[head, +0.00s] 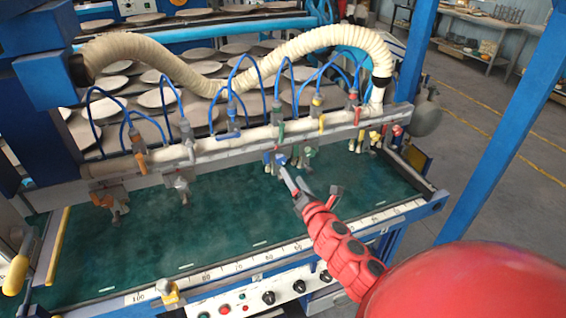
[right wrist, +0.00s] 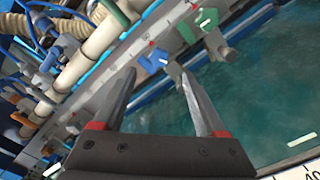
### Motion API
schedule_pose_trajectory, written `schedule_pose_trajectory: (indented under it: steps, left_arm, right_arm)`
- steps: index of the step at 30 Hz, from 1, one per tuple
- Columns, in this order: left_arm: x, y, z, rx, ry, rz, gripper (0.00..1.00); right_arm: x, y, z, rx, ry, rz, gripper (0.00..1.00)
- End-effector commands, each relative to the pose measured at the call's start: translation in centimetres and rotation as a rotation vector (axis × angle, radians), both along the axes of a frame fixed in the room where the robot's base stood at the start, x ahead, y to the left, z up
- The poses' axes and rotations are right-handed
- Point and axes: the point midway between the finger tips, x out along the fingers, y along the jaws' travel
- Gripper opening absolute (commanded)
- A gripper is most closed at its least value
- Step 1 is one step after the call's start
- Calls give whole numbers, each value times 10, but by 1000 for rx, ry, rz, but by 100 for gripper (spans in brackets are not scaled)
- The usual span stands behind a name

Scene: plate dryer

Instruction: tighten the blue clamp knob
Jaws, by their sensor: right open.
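The blue clamp knob (head: 275,157) sits on the clamp rail above the green bed, near the middle of the head view. In the right wrist view the blue knob (right wrist: 154,61) shows just beyond and between the fingertips. My right gripper (head: 309,184) is open and empty, on the near side of the knob. In the right wrist view my right gripper (right wrist: 158,82) has its fingers spread, and I see no contact with the knob. A green knob (head: 306,153) stands close to the right of the blue one. My left gripper is not in view.
An orange knob (head: 141,160) and other clamps line the rail (head: 205,151), with blue hoses above them. A thick cream hose (head: 150,50) arches behind. The green bed (head: 200,240) is clear. A blue post (head: 500,130) stands at the right.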

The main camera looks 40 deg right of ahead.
Motion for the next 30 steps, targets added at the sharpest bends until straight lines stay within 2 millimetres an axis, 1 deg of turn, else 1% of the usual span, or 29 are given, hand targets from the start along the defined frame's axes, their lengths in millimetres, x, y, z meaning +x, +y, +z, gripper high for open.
schedule_pose_trajectory:
  steps: [1, 5, 6, 12, 15, 21, 30]
  left_arm:
    - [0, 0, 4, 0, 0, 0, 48]
    - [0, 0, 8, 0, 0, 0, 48]
    - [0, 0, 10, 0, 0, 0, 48]
    - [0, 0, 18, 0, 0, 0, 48]
    - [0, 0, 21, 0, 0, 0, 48]
    - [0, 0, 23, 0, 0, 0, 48]
    - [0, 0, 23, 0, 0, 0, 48]
  right_arm:
    - [9, -1, 4, 0, -3, 3, 74]
    - [32, -5, 4, 1, -3, 6, 74]
    - [37, -9, 4, 0, -4, 2, 74]
    - [64, -15, 5, 0, -4, 1, 74]
    - [73, -18, 4, 0, -4, 1, 74]
    - [82, -20, 1, 0, -1, 1, 74]
    - [83, -20, 0, -1, -1, 1, 74]
